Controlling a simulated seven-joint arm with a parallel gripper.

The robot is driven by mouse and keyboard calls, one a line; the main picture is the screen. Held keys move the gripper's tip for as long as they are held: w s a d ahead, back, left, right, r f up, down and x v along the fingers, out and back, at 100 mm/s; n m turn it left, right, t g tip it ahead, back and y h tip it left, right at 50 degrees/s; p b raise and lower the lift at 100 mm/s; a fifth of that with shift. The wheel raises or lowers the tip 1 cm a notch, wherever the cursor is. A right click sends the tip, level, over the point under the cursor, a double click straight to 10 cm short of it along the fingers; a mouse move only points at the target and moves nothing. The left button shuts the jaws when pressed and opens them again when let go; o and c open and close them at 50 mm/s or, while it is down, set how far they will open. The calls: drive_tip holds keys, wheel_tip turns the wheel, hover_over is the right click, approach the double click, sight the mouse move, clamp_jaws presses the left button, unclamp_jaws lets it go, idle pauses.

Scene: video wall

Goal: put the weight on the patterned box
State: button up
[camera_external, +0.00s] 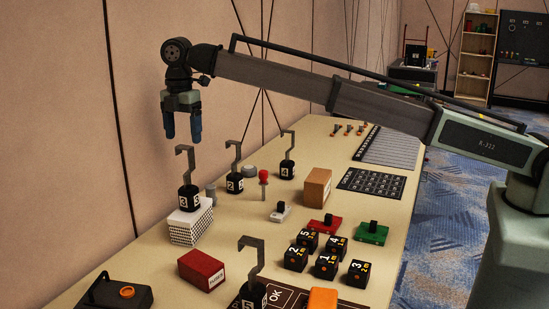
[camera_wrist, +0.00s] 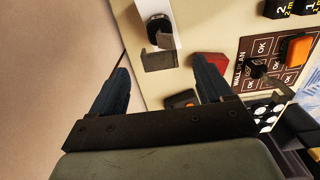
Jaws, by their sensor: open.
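The patterned box (camera_external: 190,230), white on top with black-and-white patterned sides, stands near the wall on the left of the table. A black weight (camera_external: 188,198) with a tall grey hook and a white number label stands upright on it. My gripper (camera_external: 183,137) is open and empty, pointing down just above the hook, apart from it. In the wrist view, the weight (camera_wrist: 159,27) shows beyond and between the spread fingers (camera_wrist: 160,75), with the box's white top (camera_wrist: 150,8) partly visible. Other hooked weights stand on the table: one (camera_external: 234,184), one (camera_external: 287,169), and one in front (camera_external: 253,293).
A red box (camera_external: 201,270) and a black case (camera_external: 116,293) lie in front. Several black numbered cubes (camera_external: 326,266), an orange block (camera_external: 322,299) and a brown box (camera_external: 317,187) are to the right. The wall is close on the left.

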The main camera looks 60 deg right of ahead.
wheel_tip(320, 180, up, 7)
drive_tip(key=shift+r, duration=0.15)
